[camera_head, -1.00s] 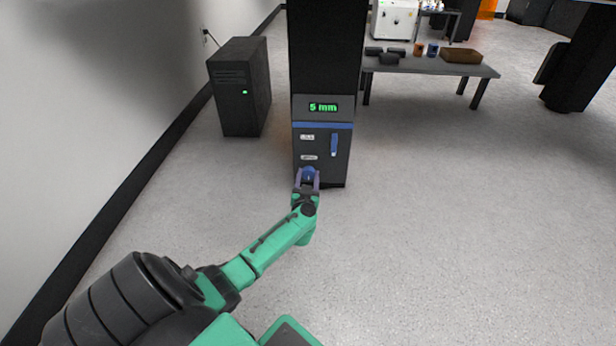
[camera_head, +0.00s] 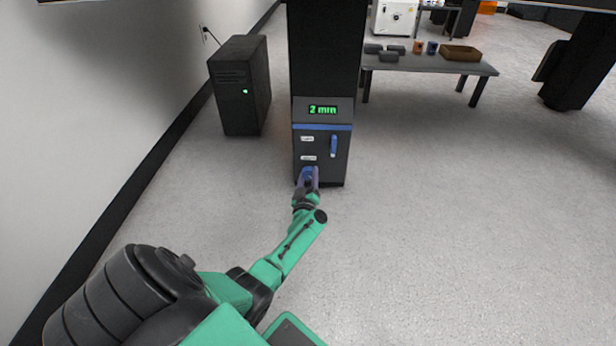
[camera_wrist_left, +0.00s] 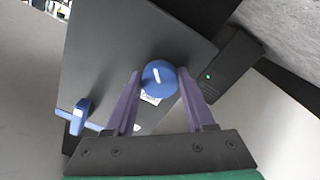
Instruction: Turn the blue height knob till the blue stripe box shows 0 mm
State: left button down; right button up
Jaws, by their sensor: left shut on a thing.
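The blue height knob (camera_wrist_left: 158,77) is on the front of the dark column, low down, with a white mark on its face. In the head view the knob (camera_head: 309,174) is partly hidden by my left gripper (camera_head: 308,181). In the left wrist view the purple fingers of my left gripper (camera_wrist_left: 161,92) stand on either side of the knob, shut on it. The display (camera_head: 322,110) above the blue stripe (camera_head: 322,127) reads 2 mm in green. My right gripper is not in view.
A blue lever handle (camera_head: 334,146) sits on the column's front, right of two white labels. A black cabinet (camera_head: 240,85) stands to the left near the wall. A table (camera_head: 430,66) with small objects is behind to the right. The floor in front is clear.

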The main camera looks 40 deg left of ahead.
pick_arm(q)
jog(key=shift+d+n, duration=0.15)
jog(key=shift+n, duration=1.45)
jog(key=shift+c, duration=1.3)
grip_release()
